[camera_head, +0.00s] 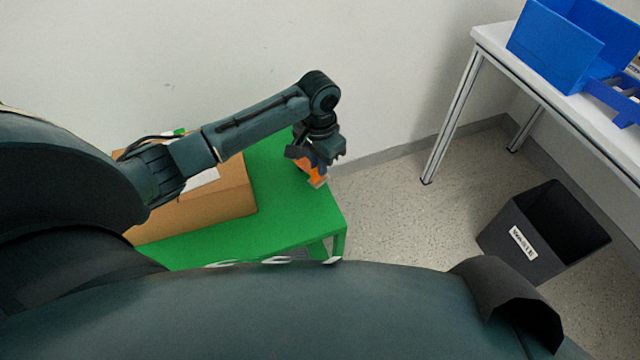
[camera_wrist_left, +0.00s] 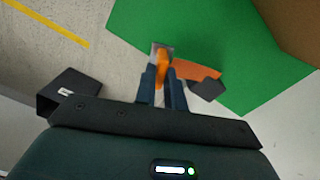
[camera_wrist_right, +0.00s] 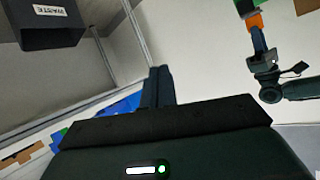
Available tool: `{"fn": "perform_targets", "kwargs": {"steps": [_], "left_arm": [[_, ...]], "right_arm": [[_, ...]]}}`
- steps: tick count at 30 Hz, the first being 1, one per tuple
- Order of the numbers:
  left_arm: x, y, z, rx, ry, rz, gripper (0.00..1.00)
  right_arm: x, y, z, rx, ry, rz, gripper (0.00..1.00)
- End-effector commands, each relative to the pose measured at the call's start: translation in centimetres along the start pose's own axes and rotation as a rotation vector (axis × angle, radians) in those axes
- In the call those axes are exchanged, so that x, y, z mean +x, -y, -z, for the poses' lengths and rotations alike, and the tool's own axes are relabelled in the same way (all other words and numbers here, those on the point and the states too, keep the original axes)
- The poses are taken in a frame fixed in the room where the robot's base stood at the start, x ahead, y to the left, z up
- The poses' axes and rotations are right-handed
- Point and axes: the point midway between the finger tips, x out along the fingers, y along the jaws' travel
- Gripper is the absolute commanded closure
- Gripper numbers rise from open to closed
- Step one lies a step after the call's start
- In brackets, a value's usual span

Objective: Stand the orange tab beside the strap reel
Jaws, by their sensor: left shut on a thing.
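My left gripper (camera_head: 311,166) is low at the right part of the green table (camera_head: 282,210). In the left wrist view it (camera_wrist_left: 162,82) is shut on a narrow orange tab (camera_wrist_left: 162,66) with a grey end. A flat orange and dark thing (camera_wrist_left: 198,70) lies close beside the fingers, possibly the strap reel; I cannot tell for sure. The fingers partly hide both, and I cannot tell whether the tab touches the table. In the right wrist view my right gripper's fingers (camera_wrist_right: 157,86) are together with nothing visible between them.
A cardboard box (camera_head: 200,210) stands on the left of the green table. A black waste bin (camera_head: 530,240) is on the floor to the right. A white table (camera_head: 490,38) with blue bins (camera_head: 560,45) is at the upper right.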

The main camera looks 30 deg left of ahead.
Motion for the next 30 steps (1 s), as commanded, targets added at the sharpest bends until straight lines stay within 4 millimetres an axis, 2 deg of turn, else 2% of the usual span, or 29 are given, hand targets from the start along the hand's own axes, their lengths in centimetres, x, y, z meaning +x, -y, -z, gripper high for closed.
{"fn": "perform_targets", "kwargs": {"steps": [1, 3, 8, 15, 28, 29, 30], "left_arm": [[1.2, 0.0, 0.0, -0.002, 0.001, 0.000, 1.00], [2.1, 0.0, 0.1, -0.001, 0.000, 0.001, 1.00], [3.3, 0.0, 0.1, -0.001, -0.002, 0.001, 1.00], [6.4, 0.0, 0.1, -0.004, 0.000, 0.001, 1.00], [7.1, 0.0, 0.1, -0.003, -0.002, 0.001, 1.00], [7.0, 0.1, 0.1, -0.003, -0.003, 0.002, 0.86], [7.0, 0.1, 0.1, -0.003, -0.002, 0.002, 0.83]], "right_arm": [[0.2, 0.0, -0.3, 0.003, 0.000, 0.001, 1.00], [0.2, 0.0, -0.5, 0.006, 0.000, 0.002, 1.00], [0.0, 0.0, -0.1, 0.007, -0.011, 0.003, 1.00], [-0.1, -0.1, -0.3, 0.005, -0.026, -0.002, 1.00], [-0.5, -0.1, 0.1, 0.005, -0.038, -0.005, 1.00], [-0.5, -0.1, 0.1, 0.005, -0.038, -0.005, 1.00], [-0.5, -0.2, 0.1, 0.005, -0.037, -0.005, 1.00]]}}
